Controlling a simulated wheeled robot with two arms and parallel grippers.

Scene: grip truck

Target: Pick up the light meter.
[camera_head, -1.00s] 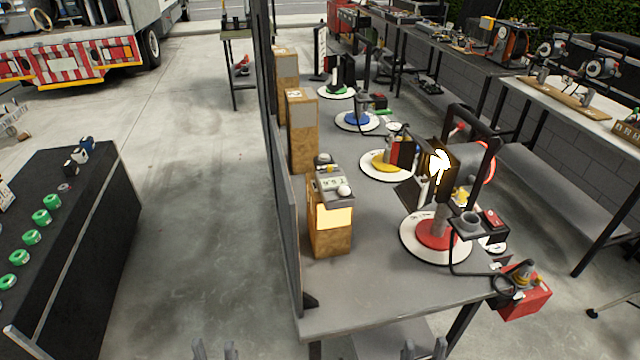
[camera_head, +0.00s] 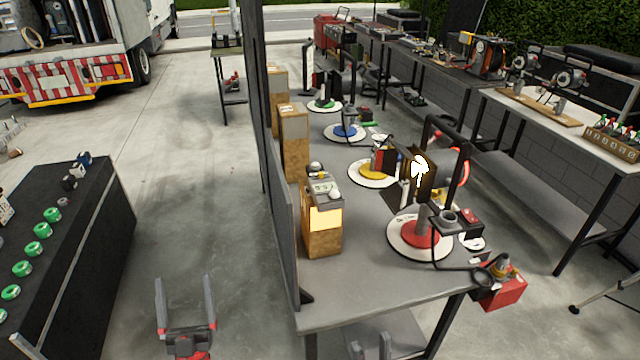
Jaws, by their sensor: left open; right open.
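What looks like the light meter (camera_head: 323,187), a small grey device with a display and a white dome, lies on top of a wooden block (camera_head: 322,240). The block stands near the left edge of the grey table (camera_head: 370,290). My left gripper (camera_head: 184,284) is open and empty over the floor, left of the table and well short of the meter. My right gripper (camera_head: 370,348) is open at the bottom edge, in front of the table. Only its fingertips show, apart from the meter.
A lamp on a red and white round base (camera_head: 422,238) stands right of the block. More wooden blocks (camera_head: 294,140) stand behind it. An upright panel (camera_head: 285,225) borders the table's left side. A black bench (camera_head: 65,260) with green rolls stands at left. Floor between is clear.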

